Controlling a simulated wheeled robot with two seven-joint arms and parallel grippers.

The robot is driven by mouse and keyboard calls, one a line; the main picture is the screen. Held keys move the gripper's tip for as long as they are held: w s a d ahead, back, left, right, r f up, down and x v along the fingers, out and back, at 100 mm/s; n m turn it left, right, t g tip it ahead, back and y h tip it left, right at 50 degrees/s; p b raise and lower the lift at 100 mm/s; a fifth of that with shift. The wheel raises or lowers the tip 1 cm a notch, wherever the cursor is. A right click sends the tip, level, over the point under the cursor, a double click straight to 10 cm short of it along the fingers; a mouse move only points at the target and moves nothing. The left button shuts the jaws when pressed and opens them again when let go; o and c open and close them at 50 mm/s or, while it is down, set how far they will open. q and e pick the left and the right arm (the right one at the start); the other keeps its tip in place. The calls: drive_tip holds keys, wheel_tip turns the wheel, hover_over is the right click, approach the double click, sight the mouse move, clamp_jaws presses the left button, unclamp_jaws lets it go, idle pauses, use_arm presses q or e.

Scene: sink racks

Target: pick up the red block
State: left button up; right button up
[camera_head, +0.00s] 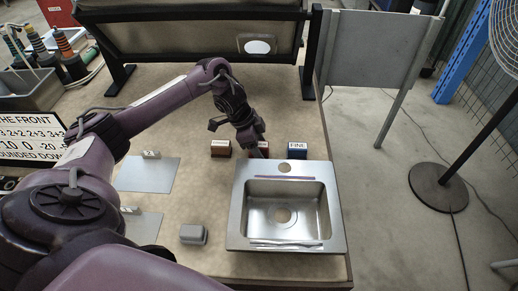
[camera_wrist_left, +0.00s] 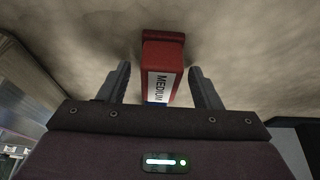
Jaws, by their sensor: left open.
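The red block (camera_wrist_left: 163,56) has a white label reading MEDIUM and sits on the pale worktop. In the left wrist view it lies between the two fingers of my left gripper (camera_wrist_left: 160,69), with a gap on each side. In the head view, my left gripper (camera_head: 256,151) points down at the back edge of the sink and hides most of the red block (camera_head: 264,147). The left gripper is open and holds nothing. My right gripper is not in view.
A brown-red block (camera_head: 221,149) stands to the left and a blue block (camera_head: 297,150) labelled FINE to the right. A steel sink (camera_head: 240,220) is just in front. A grey block (camera_head: 193,234) and flat grey plates (camera_head: 148,174) lie left. A black-framed panel (camera_head: 190,35) stands behind.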

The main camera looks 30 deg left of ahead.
use_arm(q)
drive_tip(key=shift+c, duration=0.5)
drive_tip(key=c, duration=0.9)
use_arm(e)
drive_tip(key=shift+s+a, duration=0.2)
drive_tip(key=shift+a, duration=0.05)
use_arm(q)
drive_tip(key=shift+r, duration=0.1)
